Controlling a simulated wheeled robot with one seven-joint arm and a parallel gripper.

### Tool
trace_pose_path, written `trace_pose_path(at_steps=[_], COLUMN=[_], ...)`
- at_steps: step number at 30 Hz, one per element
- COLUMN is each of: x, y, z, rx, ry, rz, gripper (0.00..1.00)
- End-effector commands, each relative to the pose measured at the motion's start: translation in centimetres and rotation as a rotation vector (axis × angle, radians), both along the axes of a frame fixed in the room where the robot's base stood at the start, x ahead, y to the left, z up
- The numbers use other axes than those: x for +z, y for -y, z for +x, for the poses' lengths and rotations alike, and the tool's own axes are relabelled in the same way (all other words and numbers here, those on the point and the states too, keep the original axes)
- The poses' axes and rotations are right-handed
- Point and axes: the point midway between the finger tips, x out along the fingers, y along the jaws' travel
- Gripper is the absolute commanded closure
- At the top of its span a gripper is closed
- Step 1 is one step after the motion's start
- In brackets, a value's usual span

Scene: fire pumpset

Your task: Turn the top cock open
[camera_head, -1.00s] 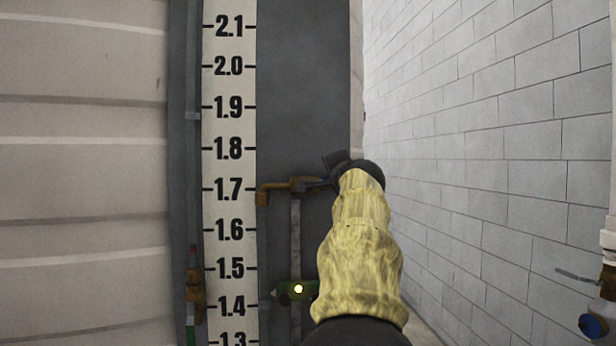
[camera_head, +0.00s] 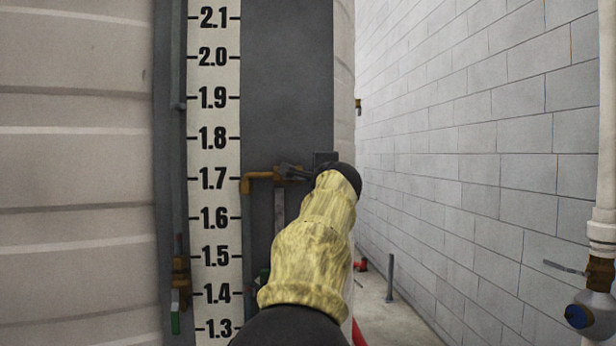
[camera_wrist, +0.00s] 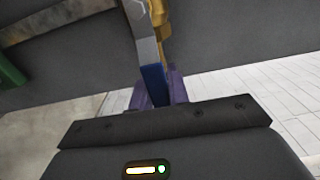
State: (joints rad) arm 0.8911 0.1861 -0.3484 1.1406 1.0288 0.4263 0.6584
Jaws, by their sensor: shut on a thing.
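The top cock (camera_head: 262,178) is a brass fitting beside the 1.7 mark, with an elbow at its left end. My gripper (camera_head: 294,171) reaches it from the right, and my yellow-sleeved arm covers part of that area. In the wrist view, the cock's brass body (camera_wrist: 159,14) is at the top. Its grey lever (camera_wrist: 142,32) runs down to a blue grip (camera_wrist: 154,82). My gripper's purple fingers (camera_wrist: 160,91) are shut on that blue grip. The cock's far side and the fingertips are partly hidden.
A white scale board (camera_head: 213,117) stands left of the cock. A lower brass cock (camera_head: 180,268) with a green handle is farther left. At right, a white pipe (camera_head: 607,130) carries a valve with a blue knob (camera_head: 578,316). Floor (camera_head: 400,322) shows beside the block wall (camera_head: 480,150).

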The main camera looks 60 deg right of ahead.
Motion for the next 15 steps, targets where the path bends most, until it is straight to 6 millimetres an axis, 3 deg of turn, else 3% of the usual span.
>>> trace_pose_path(at_steps=[12, 13, 15], x=[-0.31, -0.31, -0.32], y=[0.22, 0.22, 0.22], z=[-0.19, -0.17, -0.15], rx=[-0.004, -0.004, -0.003], ry=[0.006, 0.006, 0.006], rz=[0.012, 0.012, 0.012], gripper=[1.0, 0.81, 0.67])
